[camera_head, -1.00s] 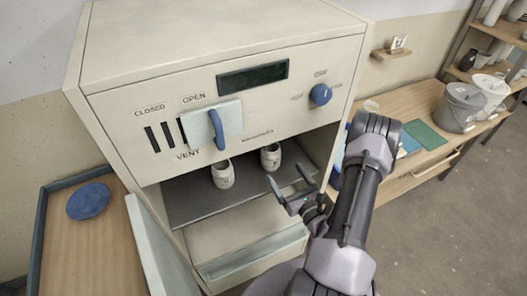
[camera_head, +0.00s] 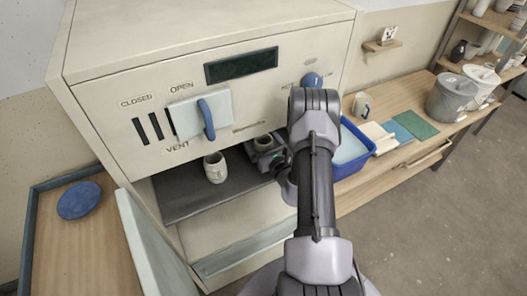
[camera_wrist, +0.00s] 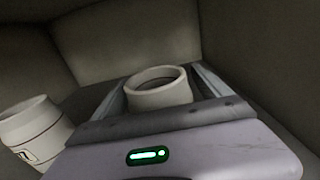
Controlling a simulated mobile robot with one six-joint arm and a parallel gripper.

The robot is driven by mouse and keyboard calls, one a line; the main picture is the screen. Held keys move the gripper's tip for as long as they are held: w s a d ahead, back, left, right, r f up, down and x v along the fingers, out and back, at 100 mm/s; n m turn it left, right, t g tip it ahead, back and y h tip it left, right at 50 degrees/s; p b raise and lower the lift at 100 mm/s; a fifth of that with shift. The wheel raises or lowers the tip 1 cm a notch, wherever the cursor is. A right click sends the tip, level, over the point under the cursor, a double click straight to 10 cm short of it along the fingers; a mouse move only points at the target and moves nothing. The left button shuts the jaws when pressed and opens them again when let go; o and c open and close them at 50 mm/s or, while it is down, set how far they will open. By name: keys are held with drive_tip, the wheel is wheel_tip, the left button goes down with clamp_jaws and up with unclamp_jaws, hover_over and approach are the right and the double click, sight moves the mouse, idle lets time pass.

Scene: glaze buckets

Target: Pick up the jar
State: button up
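Two pale jars stand on the dark shelf inside the kiln. The left jar (camera_head: 215,168) stands free, and it also shows at the left of the wrist view (camera_wrist: 35,131). The right jar (camera_head: 263,142) is partly hidden by my gripper (camera_head: 268,158). In the wrist view, this jar (camera_wrist: 158,90) is upright with its open rim up, between the two fingers of my gripper (camera_wrist: 160,82). The fingers are spread on either side of it, close to its sides. Any contact is hard to make out.
The kiln (camera_head: 200,50) has a wall above the opening and an open door (camera_head: 150,245) at lower left. A side table (camera_head: 85,250) holds a blue disc (camera_head: 79,200). A blue tray (camera_head: 352,150) and grey bucket (camera_head: 452,98) stand on the right bench.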

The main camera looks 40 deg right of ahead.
drive_tip(key=c, duration=1.8)
drive_tip(key=shift+o, duration=0.2)
drive_tip(key=shift+r, duration=0.1)
